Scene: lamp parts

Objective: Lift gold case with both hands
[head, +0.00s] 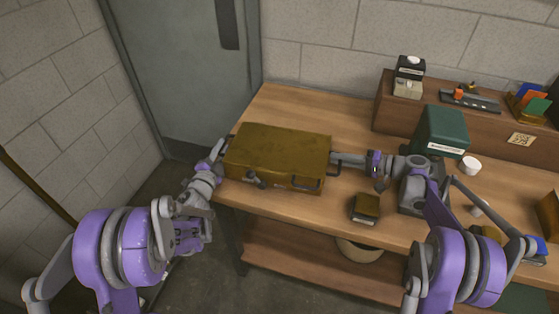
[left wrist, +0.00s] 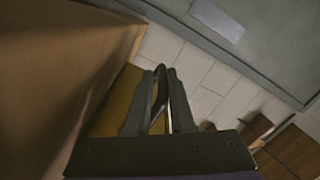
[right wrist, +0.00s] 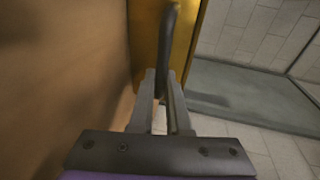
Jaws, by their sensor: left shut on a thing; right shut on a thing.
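The gold case (head: 277,148) is flat and level at the left end of the wooden table (head: 300,108). I cannot tell whether its underside touches the table. A dark handle (head: 305,183) and latches show on its front. My left gripper (head: 222,152) is at the case's left side, shut on a dark side handle, which shows between the fingers in the left wrist view (left wrist: 160,92). My right gripper (head: 336,162) is at the right side, shut on the other side handle, seen in the right wrist view (right wrist: 168,45). The case's underside is hidden.
A small dark-gold box (head: 366,207) lies right of the case, near the table's front edge. A grey door (head: 180,70) and brick wall are behind.

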